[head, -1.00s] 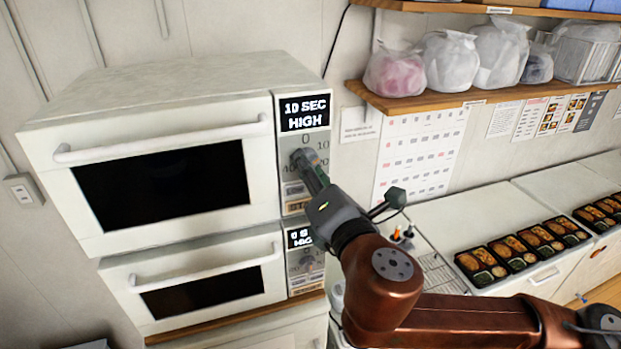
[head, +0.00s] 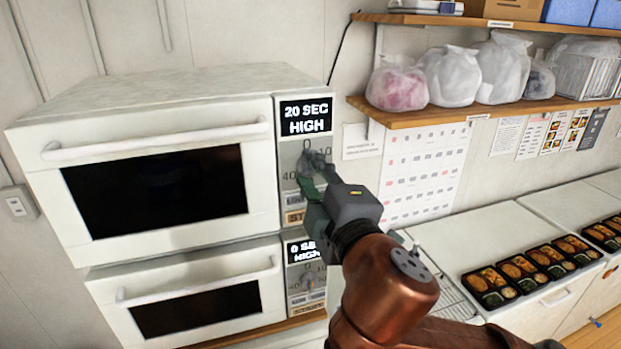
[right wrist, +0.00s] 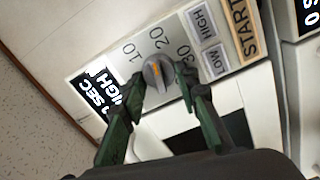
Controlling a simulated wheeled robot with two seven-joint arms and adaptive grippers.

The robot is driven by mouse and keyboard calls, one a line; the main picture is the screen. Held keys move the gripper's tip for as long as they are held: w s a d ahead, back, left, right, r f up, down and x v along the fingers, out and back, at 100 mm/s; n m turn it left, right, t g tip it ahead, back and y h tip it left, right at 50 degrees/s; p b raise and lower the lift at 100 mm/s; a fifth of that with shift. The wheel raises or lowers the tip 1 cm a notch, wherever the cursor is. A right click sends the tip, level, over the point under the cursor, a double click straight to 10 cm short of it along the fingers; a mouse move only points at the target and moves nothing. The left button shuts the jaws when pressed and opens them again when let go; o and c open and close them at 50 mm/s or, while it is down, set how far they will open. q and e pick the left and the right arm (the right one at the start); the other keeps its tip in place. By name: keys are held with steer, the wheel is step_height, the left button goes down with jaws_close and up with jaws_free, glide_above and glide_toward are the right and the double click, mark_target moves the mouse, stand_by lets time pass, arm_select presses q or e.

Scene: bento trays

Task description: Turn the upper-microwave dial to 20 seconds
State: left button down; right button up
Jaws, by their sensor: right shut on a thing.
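The upper microwave (head: 42,178) is white with a dark window and a control panel on its right side. Its display (head: 306,117) reads 20 SEC HIGH. My right gripper (head: 315,166) is at the panel, its fingers closed around the dial and largely hiding it in the head view. In the right wrist view the round grey dial (right wrist: 158,73) sits between the two green-grey fingers, with an orange mark on its face and the numbers 10, 20 and 30 printed around it. My left gripper is in neither view.
The lower microwave (head: 108,310) stands directly below, its display reading 0 SEC HIGH. START and power buttons lie just below the upper dial. A wooden shelf (head: 400,118) with bagged items is at the right, above a white counter (head: 470,230) with several bento trays.

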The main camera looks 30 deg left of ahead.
steer(key=shift+m+b, duration=0.3)
steer(key=shift+m, duration=1.2)
steer(key=o, duration=1.1)
steer(key=v, duration=1.2)
